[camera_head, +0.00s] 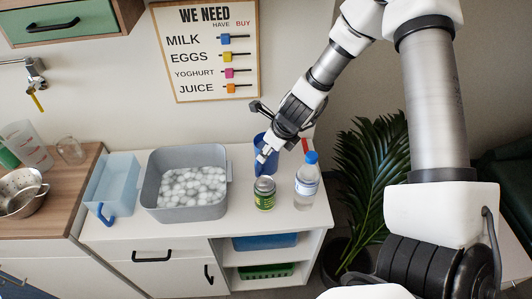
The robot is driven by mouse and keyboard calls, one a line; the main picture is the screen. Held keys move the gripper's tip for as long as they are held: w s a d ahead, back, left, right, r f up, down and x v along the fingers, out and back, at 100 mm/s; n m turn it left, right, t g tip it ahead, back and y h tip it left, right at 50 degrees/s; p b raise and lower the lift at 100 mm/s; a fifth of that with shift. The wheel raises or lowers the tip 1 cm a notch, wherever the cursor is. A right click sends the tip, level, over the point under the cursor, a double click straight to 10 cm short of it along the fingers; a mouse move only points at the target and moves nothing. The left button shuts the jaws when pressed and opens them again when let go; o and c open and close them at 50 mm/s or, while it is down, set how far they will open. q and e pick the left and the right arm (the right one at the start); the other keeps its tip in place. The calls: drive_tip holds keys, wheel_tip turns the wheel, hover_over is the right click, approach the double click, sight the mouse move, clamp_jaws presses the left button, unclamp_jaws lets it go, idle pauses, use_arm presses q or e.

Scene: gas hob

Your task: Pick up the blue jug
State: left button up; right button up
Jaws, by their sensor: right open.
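The blue jug (260,141) stands on the white counter, near its back and right of the grey tub. It is dark blue and partly hidden behind my right gripper. My right gripper (267,132) comes in from the upper right and is open. Its fingers are at the jug's upper part and overlap it in the view; I cannot tell whether they touch it. My left gripper is not in view.
A green-labelled can (264,194) and a clear bottle with a blue cap (307,181) stand close in front of the jug. A grey tub (151,184) of white balls and a pale blue container (119,177) are to the left. A plant (370,175) stands right.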

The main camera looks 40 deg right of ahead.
sight(257, 176)
drive_tip(key=b+x, duration=0.3)
drive_tip(key=x, duration=0.1)
drive_tip(key=b+x, duration=0.3)
drive_tip(key=x, duration=0.1)
drive_tip(key=s+b+x, duration=0.1)
drive_tip(key=b+x, duration=0.2)
drive_tip(key=x, duration=0.1)
drive_tip(key=shift+a+f+b, duration=0.1)
drive_tip(key=shift+f+b, duration=0.25)
drive_tip(key=shift+f, duration=0.15)
drive_tip(key=shift+w+f, duration=0.1)
drive_tip(key=shift+w, duration=0.15)
drive_tip(key=shift+s, duration=0.1)
drive_tip(key=shift+r, duration=0.3)
clamp_jaws()
